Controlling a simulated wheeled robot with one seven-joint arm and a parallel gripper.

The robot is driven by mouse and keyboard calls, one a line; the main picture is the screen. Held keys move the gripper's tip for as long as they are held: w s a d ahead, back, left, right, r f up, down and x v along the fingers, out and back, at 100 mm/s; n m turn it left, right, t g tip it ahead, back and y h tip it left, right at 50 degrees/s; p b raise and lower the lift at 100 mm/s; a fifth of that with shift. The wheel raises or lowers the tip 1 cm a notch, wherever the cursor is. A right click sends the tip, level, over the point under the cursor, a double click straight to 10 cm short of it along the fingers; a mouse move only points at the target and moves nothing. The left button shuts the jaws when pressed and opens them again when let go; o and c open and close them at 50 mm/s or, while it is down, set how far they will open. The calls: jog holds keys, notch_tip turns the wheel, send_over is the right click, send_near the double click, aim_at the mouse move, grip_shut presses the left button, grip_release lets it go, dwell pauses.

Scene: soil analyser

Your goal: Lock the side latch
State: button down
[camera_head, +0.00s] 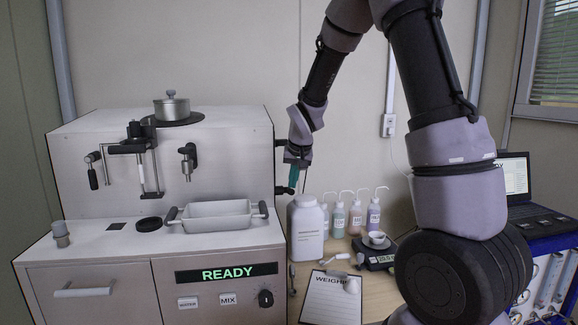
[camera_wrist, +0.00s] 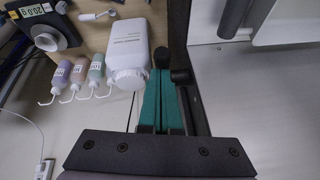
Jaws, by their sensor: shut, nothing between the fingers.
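The white analyser (camera_head: 160,150) stands at the left in the head view. Its side latch (camera_head: 283,190) is a small black handle on the right side wall. In the wrist view a black round-ended latch part (camera_wrist: 181,75) shows at the fingertips, beside the analyser's edge. My gripper (camera_head: 292,186) has teal fingers pointing down right beside the latch. In the wrist view my gripper (camera_wrist: 162,78) is shut with nothing held. The fingertips partly hide the latch, and I cannot tell whether they touch it or whether it is locked.
A white jar (camera_head: 307,225) stands close below my gripper. Several wash bottles (camera_head: 355,216), a scale (camera_head: 376,255) and a clipboard (camera_head: 331,298) are on the wooden table to the right.

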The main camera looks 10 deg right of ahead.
jog(key=shift+s+f, duration=0.65)
jog(key=shift+f, duration=0.3)
jog(key=shift+s+f, duration=0.6)
jog(key=shift+f, duration=0.3)
jog(key=shift+r, duration=0.1)
jog(key=shift+w+r, duration=0.2)
jog(key=shift+r, duration=0.1)
jog(key=s+d+r, duration=0.1)
jog(key=s+r, duration=0.6)
jog(key=s, duration=0.2)
jog(key=shift+d, duration=0.15)
